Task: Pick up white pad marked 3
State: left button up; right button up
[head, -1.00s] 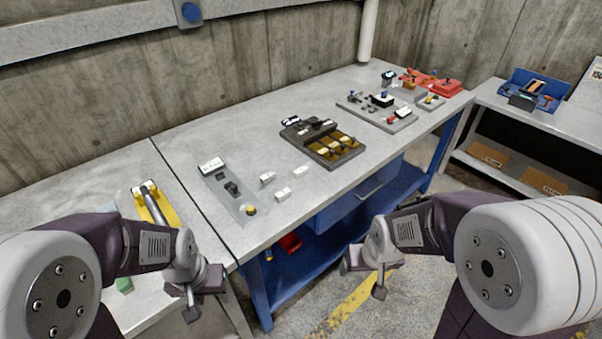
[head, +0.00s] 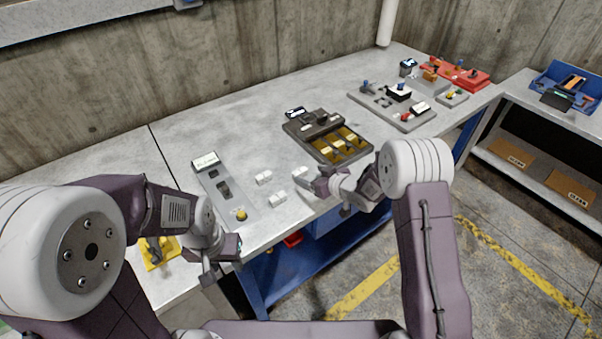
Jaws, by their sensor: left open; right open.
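Three small white pads lie on the grey workbench: one at the back left (head: 264,177), one in front (head: 278,197) and one at the right (head: 299,172). Their markings are too small to read, so I cannot tell which is marked 3. My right gripper (head: 314,184) is open, just right of the pads and close to the right one; its height above the bench is unclear. My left gripper (head: 215,268) is open near the bench's front edge, left of and in front of the pads.
A grey panel with a yellow knob (head: 241,214) lies left of the pads. A dark tray with yellow slots (head: 327,138) is behind them to the right. Further right are a grey board (head: 392,110) and red parts (head: 459,73). A yellow object (head: 160,252) is by my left arm.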

aim_at(301, 172)
jog(key=shift+w+a+f, duration=0.1)
jog(key=shift+w, duration=0.2)
jog(key=shift+a, duration=0.2)
jog(key=x, duration=0.4)
jog(key=shift+w+a+f, duration=0.2)
jog(key=shift+f, duration=0.05)
jog(key=shift+s+r, duration=0.15)
jog(key=c, duration=1.5)
notch_tip(301, 172, up, 4)
jog(key=shift+d+r+p, duration=0.1)
jog(key=shift+r+p, duration=0.15)
jog(key=shift+p, duration=0.1)
jog(key=s+d+r, duration=0.2)
jog(key=d, duration=0.1)
jog(key=s+d+r, duration=0.2)
jog(key=d, duration=0.1)
jog(key=s+d+r, duration=0.2)
jog(key=s+d, duration=0.1)
jog(key=shift+d+r+p, duration=0.1)
jog(key=shift+r+p, duration=0.15)
jog(key=shift+p, duration=0.05)
